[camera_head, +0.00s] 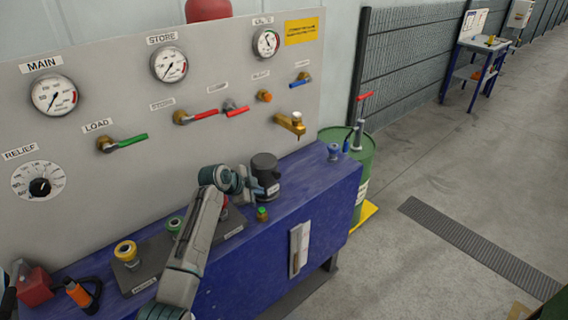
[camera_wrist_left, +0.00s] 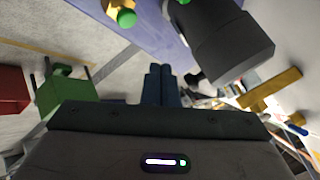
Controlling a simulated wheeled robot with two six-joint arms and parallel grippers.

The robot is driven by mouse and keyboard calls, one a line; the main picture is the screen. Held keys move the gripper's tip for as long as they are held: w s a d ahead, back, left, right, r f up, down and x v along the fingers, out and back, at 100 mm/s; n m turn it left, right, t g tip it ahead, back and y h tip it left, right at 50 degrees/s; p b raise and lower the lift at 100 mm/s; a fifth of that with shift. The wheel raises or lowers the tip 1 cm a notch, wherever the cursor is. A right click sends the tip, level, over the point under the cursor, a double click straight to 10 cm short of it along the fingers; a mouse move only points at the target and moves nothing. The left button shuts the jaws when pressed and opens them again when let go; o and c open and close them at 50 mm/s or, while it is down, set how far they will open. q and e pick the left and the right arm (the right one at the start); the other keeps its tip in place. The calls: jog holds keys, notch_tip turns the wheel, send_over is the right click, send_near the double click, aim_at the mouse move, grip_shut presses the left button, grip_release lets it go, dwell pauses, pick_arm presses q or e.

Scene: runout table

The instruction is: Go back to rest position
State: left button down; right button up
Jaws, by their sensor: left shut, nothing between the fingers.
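My left arm reaches in from the bottom of the head view, over the blue bench (camera_head: 330,200). My left gripper (camera_head: 256,192) is beside a black cylindrical container (camera_head: 265,165) on the bench; I cannot tell whether they touch. In the left wrist view the gripper's fingers (camera_wrist_left: 161,84) are together with nothing between them. The black container (camera_wrist_left: 232,45) shows there to the right of the fingers. A small brass fitting with a green top (camera_head: 262,214) stands near the gripper. My right gripper is not in view.
A grey panel (camera_head: 100,190) with gauges and coloured valve levers stands behind the bench. A brass tap (camera_head: 291,123) juts from it. A dark plate (camera_head: 150,262) with ringed fittings lies on the bench. A green drum (camera_head: 362,170) stands at its right end. The floor at right is mostly clear.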

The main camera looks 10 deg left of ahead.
pick_arm(q)
jog(key=s+a+f+n+g+y, duration=0.15)
jog(key=s+f+n, duration=0.3)
jog(key=s, duration=0.85)
jog(key=s+f+n+g+y, duration=0.1)
jog(key=s+f+n+y, duration=0.15)
jog(key=s+f, duration=0.7)
jog(key=s+a+r+n+g+y, duration=0.1)
jog(key=s+r+n, duration=0.3)
jog(key=s, duration=0.9)
jog(key=s+a+r+n+g+y, duration=0.15)
jog(key=s+r+n, duration=0.25)
jog(key=s, duration=1)
jog(key=a+f+b, duration=0.3)
jog(key=f+b, duration=0.1)
jog(key=f, duration=3.2)
jog(key=s+a+f+g+b, duration=0.1)
jog(key=s+f+b, duration=0.2)
jog(key=s+f, duration=1.5)
notch_tip(320, 180, down, 3)
jog(key=shift+a+r+g+h, duration=0.15)
jog(key=shift+g+h, duration=0.15)
jog(key=shift+h, duration=0.15)
jog(key=shift+s, duration=0.1)
